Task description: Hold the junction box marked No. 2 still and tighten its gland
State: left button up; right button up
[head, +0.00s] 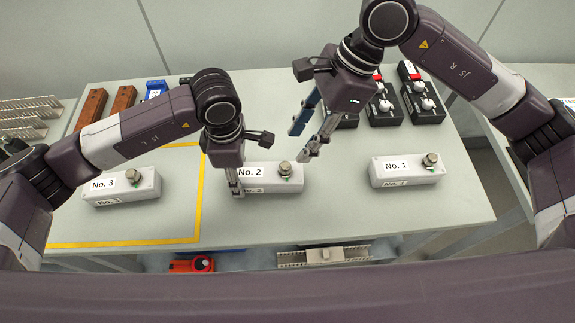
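The junction box marked No. 2 (267,180) is a pale grey box on the table, with labels on its top and front. Its gland (284,170), a metal-coloured round fitting with a bit of green at its base, stands on the right part of the top. My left gripper (237,191) points down at the left end of this box, with finger parts in front of it. Whether the fingers press on the box is hidden. My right gripper (301,144) is open and empty, above and behind the gland, its two fingers apart and slanting down-left.
Box No. 3 (122,187) stands at left inside a yellow-taped area (198,200); box No. 1 (407,172) stands at right. Black devices (422,102), brown blocks (91,108) and a blue item (156,89) line the back. An orange item (192,265) and a duct piece (324,256) lie below the front edge.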

jog(key=s+a+r+g+y, duration=0.1)
jog(key=s+a+y, duration=0.1)
jog(key=s+y, duration=0.3)
jog(key=s+a+g+y, duration=0.1)
jog(key=s+a+y, duration=0.2)
jog(key=s+y, duration=0.1)
jog(key=w+d+m+t+y, duration=0.1)
jog(key=w+d+m+t, duration=0.1)
jog(key=d+m+t, duration=0.65)
jog(key=m+t+h, duration=0.1)
jog(key=t+h, duration=0.2)
jog(key=h, duration=0.1)
send_near(289, 168)
jog(key=shift+x, duration=4.6)
jog(key=shift+d+f, duration=0.1)
grip_shut()
